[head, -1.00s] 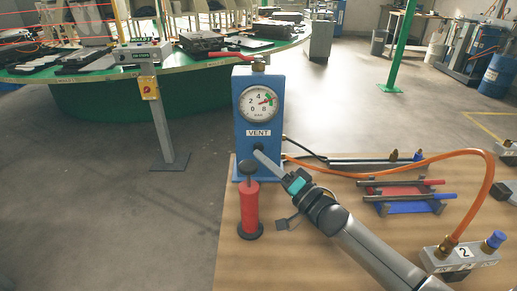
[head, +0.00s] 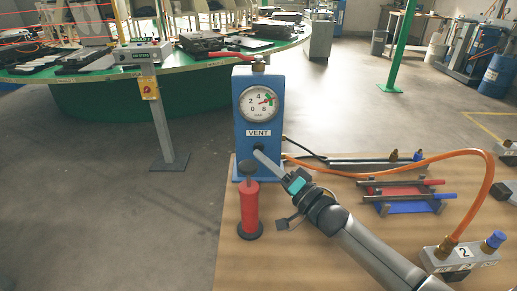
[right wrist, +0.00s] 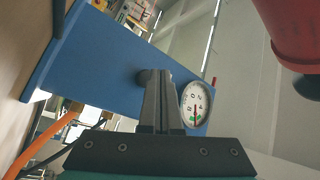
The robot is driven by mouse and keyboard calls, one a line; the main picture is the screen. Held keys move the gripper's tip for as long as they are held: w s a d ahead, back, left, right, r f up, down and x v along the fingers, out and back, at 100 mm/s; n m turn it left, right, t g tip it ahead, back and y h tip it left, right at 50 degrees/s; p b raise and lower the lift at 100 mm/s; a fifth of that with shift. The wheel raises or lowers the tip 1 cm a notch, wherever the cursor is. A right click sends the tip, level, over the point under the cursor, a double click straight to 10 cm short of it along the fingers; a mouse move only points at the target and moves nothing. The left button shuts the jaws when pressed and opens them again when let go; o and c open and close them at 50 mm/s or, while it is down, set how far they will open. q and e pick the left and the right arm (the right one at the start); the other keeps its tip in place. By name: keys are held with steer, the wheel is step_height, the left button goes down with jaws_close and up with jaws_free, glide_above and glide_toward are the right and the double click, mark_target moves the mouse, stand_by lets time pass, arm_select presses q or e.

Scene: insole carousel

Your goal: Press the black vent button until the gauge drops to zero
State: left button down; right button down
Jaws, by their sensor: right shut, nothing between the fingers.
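The blue vent box (head: 243,165) stands upright at the table's far left corner, with a round white gauge (head: 258,103) above the VENT label (head: 258,133). The red needle points up and right toward the green mark, off zero. The black vent button (head: 259,146) sits below the label, partly covered by my right gripper (head: 257,152). The right gripper is shut and empty, its tips at the button; I cannot tell how far the button is pressed. In the right wrist view, the closed fingers (right wrist: 157,78) meet the button, with the gauge (right wrist: 196,104) beside them. My left gripper is not in view.
An orange hose (head: 400,161) runs from the box to a metal block marked 2 (head: 445,257). Red and blue rods on a rack (head: 410,197) lie to the right.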

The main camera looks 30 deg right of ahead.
steer(key=shift+w+d, duration=0.15)
steer(key=shift+w, duration=0.25)
steer(key=shift+w+d, duration=0.25)
steer(key=shift+w, duration=0.2)
stand_by(2.1)
stand_by(0.4)
steer(key=shift+s+a+p, duration=0.4)
steer(key=shift+s+p, duration=0.3)
steer(key=shift+s, duration=0.15)
steer(key=shift+s+a+p, duration=0.35)
steer(key=shift+s+p, duration=0.25)
steer(key=shift+s, duration=0.15)
steer(key=shift+s+a+p, duration=0.4)
steer(key=shift+s+p, duration=0.2)
steer(key=shift+s, duration=0.15)
steer(key=shift+s+a+p, duration=0.35)
steer(key=shift+s+p, duration=0.25)
steer(key=shift+s, duration=0.15)
